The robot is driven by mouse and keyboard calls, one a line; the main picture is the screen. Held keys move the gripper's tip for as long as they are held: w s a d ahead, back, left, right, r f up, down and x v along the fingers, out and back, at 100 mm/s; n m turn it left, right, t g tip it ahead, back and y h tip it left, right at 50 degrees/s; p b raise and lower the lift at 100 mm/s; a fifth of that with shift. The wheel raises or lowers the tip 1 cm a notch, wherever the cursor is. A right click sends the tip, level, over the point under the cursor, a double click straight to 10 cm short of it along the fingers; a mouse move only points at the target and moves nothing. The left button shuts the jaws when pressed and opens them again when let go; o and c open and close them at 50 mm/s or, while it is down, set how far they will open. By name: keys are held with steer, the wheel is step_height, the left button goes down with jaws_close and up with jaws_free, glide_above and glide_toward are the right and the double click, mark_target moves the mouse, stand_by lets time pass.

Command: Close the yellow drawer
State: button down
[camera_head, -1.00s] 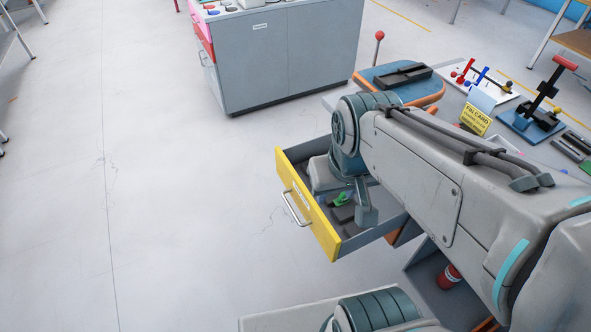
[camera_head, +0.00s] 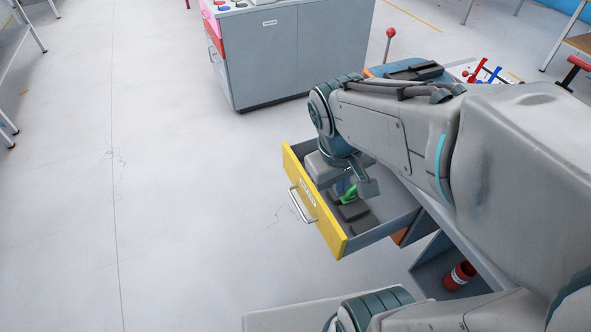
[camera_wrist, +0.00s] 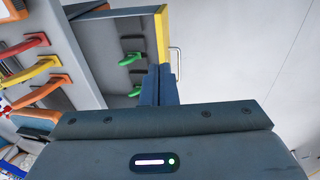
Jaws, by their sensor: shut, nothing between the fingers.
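The yellow drawer (camera_head: 313,203) is pulled out, its yellow front with a metal handle (camera_head: 302,205) facing left in the head view. Green-handled items and dark blocks lie inside it. In the wrist view the yellow front (camera_wrist: 162,35) shows edge-on at the top, with the handle to its right. My gripper (camera_wrist: 158,72) is shut and empty. Its fingertips appear close to the yellow front, overlapping its near end in the wrist view; I cannot tell whether they touch. In the head view my wrist hangs over the open drawer and hides part of its inside.
A grey cabinet (camera_head: 300,50) stands at the back. A red can (camera_head: 459,276) sits in a lower compartment at the right. Red, yellow and orange handles (camera_wrist: 40,70) show at the left of the wrist view. The floor (camera_head: 190,200) left of the drawer is clear.

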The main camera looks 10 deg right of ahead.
steer(key=w+a+f+n+g+h+b, duration=0.25)
steer(key=w+f+n+h, duration=0.25)
steer(key=w+f+n, duration=0.5)
steer(key=n+t+h+b, duration=0.3)
steer(key=n+t, duration=0.1)
steer(key=n, duration=0.4)
glide_toward(308, 203)
steer(key=shift+g, duration=0.25)
steer(key=x, duration=0.6)
steer(key=shift+w, duration=0.15)
